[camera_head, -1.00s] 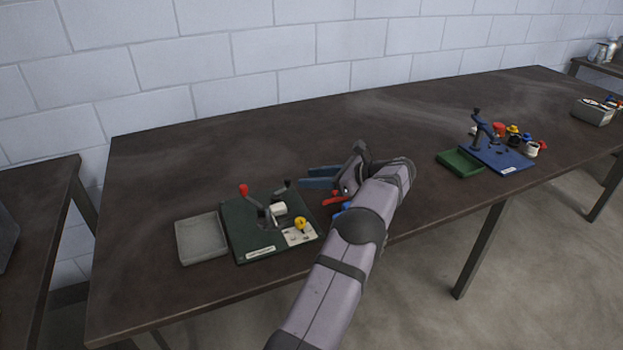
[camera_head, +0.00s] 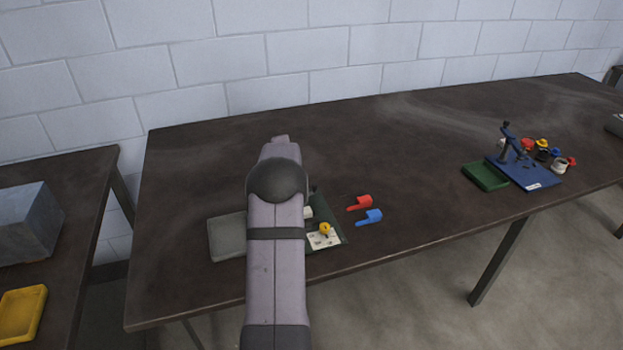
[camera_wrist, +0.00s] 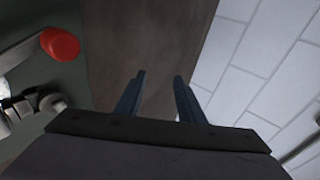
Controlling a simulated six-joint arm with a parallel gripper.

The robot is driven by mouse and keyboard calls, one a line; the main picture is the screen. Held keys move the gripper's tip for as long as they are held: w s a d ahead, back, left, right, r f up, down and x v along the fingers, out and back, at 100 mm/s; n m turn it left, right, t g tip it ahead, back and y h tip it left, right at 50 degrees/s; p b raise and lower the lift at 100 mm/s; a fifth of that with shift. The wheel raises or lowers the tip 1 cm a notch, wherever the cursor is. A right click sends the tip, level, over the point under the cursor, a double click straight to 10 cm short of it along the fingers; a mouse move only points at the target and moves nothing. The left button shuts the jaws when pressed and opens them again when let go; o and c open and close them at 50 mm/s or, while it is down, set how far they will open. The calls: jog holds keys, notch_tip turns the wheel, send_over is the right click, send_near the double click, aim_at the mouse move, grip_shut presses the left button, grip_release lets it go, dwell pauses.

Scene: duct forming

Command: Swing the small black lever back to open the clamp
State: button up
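The green clamp board (camera_head: 332,228) is largely hidden behind my arm in the camera_head view. The dark tip of what looks like the small black lever (camera_head: 313,190) shows just right of my arm. In the wrist view, a red knob on a metal lever (camera_wrist: 60,44) and a metal clamp part (camera_wrist: 52,103) lie at the left over the green board. My gripper (camera_wrist: 160,85) is open and empty, its two blue fingers apart, with table and wall beyond them. Its fingers are right of the red knob in that view. My gripper is hidden behind my arm in the camera_head view.
A grey tray (camera_head: 226,238) stands left of the board. A white card with a yellow part (camera_head: 325,229) is on it. Red (camera_head: 360,202) and blue (camera_head: 369,217) pieces lie to the right. A blue fixture (camera_head: 525,170) and green tray (camera_head: 486,176) stand farther right.

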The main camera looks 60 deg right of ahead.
aim_at(314, 185)
jog(key=s+a+n+g+p, duration=0.1)
jog(key=a, duration=0.1)
jog(key=s+a+f+n+g+h+p, duration=0.1)
jog(key=s+g, duration=0.1)
jog(key=s+a+f+n+g+p, duration=0.1)
jog(key=a+g+p, duration=0.1)
jog(key=shift+s+a+f+n, duration=0.25)
jog(key=shift+s+a+n, duration=0.05)
jog(key=shift+n, duration=0.1)
jog(key=s+a+n+g+h+p, duration=0.1)
jog(key=s, duration=0.1)
jog(key=s+a+n+g+h+p, duration=0.1)
jog(key=s+a+n+p, duration=0.1)
jog(key=s, duration=0.1)
jog(key=shift+s+a+r+g+h+p, duration=0.1)
jog(key=shift+s+g+h+p, duration=0.25)
jog(key=shift+g+h+p, duration=0.05)
jog(key=shift+s+a+r+n+h+p, duration=0.3)
jog(key=shift+a+n+h, duration=0.1)
jog(key=shift+n, duration=0.3)
jog(key=shift+p+x, duration=1.15)
jog(key=shift+x, duration=2.6)
grip_shut()
